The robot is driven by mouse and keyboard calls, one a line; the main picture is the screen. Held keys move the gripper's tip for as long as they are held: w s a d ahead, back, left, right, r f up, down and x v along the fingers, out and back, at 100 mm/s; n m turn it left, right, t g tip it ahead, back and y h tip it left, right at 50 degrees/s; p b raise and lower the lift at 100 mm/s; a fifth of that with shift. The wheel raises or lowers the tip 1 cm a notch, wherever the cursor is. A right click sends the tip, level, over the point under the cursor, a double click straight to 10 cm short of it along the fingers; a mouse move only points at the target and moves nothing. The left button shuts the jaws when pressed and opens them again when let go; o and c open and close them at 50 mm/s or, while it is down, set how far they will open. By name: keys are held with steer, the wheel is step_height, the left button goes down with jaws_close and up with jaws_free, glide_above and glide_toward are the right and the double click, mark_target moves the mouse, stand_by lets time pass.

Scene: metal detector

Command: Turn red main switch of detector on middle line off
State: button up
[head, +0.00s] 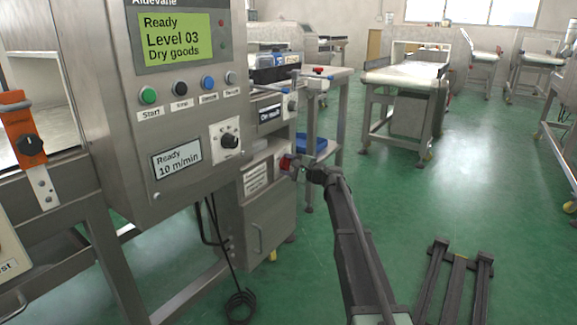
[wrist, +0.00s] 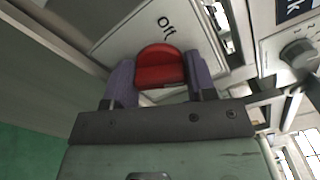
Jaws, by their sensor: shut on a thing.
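The red main switch (wrist: 160,66) is a rounded red knob on a light plate in the wrist view. The letters "Off" show on the plate above it. My gripper (wrist: 160,80) has a purple-grey finger on each side of the knob and is shut on it. In the head view the red switch (head: 285,162) sits on the side of the lower box of the detector (head: 172,100), mostly covered by my gripper (head: 292,165). The detector's display reads "Ready, Level 03, Dry goods".
Green, black, blue and grey buttons (head: 180,88) and a dial (head: 229,141) are on the front panel. A smaller knob (wrist: 298,54) is close at the right in the wrist view.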

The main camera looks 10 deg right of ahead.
steer(key=n, duration=1.3)
steer(key=shift+n, duration=0.4)
stand_by(0.3)
steer(key=o, duration=0.9)
steer(key=shift+o, duration=0.2)
steer(key=shift+s+d, duration=0.1)
steer(key=v, duration=1)
steer(key=shift+s+d, duration=0.15)
steer(key=shift+s, duration=0.1)
